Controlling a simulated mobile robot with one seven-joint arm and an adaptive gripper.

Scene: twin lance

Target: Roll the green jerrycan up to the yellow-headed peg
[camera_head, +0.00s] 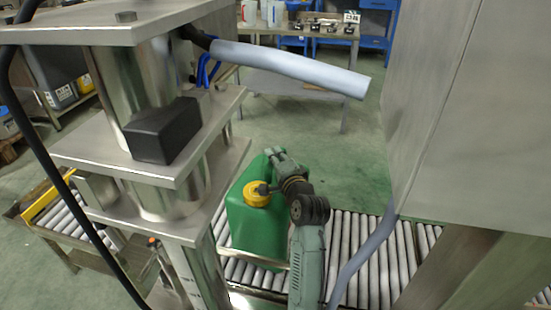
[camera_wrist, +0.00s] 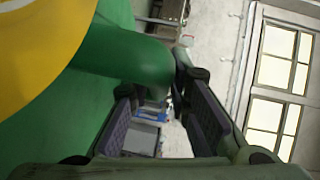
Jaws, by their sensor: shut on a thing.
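The green jerrycan (camera_head: 258,228) stands upright on the roller conveyor, with its yellow cap (camera_head: 257,193) towards the camera. In the wrist view the jerrycan's green body (camera_wrist: 95,100) and part of the yellow cap (camera_wrist: 35,45) fill the left side. My gripper (camera_head: 274,160) is at the top of the jerrycan, coming in from the right. In the wrist view my gripper (camera_wrist: 158,80) has its fingers at the end of the green handle (camera_wrist: 130,58) and is shut on it. I cannot make out the yellow-headed peg in either view.
The roller conveyor (camera_head: 345,250) runs on to the right. A metal column machine (camera_head: 150,160) with a black box stands close at the left. A pale hose (camera_head: 290,68) sticks out above the conveyor. A large metal housing (camera_head: 480,120) is at the right. Green floor lies behind.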

